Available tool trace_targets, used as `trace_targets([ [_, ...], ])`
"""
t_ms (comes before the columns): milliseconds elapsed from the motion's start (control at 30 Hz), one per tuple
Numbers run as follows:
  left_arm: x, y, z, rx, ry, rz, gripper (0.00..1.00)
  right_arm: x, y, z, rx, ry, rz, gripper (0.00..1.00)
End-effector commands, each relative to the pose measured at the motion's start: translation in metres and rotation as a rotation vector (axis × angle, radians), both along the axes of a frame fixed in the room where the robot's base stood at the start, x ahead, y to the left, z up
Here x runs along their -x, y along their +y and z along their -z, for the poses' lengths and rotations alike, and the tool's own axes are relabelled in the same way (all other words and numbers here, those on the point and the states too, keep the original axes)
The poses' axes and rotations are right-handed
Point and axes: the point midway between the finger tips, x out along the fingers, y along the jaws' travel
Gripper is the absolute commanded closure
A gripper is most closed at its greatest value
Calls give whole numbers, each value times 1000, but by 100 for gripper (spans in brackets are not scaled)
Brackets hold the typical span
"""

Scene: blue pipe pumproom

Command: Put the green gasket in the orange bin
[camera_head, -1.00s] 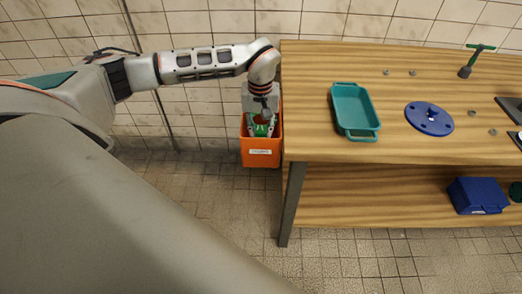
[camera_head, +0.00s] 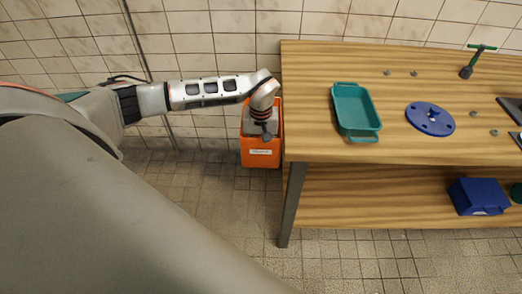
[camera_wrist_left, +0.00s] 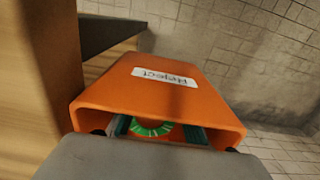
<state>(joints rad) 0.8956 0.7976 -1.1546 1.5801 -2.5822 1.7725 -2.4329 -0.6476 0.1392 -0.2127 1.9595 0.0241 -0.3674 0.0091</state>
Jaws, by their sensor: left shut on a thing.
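The orange bin (camera_head: 262,155) hangs or stands beside the left end of the workbench; I cannot tell what supports it. In the left wrist view the bin's outer wall (camera_wrist_left: 125,88) carries a white label reading "Reject". My left gripper (camera_head: 261,132) points down into the bin's mouth, its fingers hidden by the walls in the head view. In the left wrist view the green gasket (camera_wrist_left: 153,129), with pale marks, is between the teal-padded fingers, inside the rim. The gripper is shut on it. The head view does not show the gasket. My right gripper is out of view.
The wooden workbench (camera_head: 320,145) lies directly right of the bin. On it are a teal tray (camera_head: 357,112), a blue flanged disc (camera_head: 430,119), a green-handled tool (camera_head: 474,62) and small nuts. A blue box (camera_head: 478,196) sits on the lower shelf. The tiled floor is clear.

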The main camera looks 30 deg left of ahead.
Motion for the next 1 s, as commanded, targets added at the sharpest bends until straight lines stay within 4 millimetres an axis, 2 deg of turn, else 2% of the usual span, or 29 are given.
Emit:
trace_targets([
  [467,0,0,11,0,0,-1,100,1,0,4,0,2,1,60],
  [500,0,0,11,0,0,-1,72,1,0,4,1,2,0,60],
  [567,0,0,11,0,0,-1,60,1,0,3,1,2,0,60],
  [867,0,0,11,0,0,0,60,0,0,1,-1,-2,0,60],
  [1000,0,0,3,0,-1,0,60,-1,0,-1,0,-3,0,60],
])
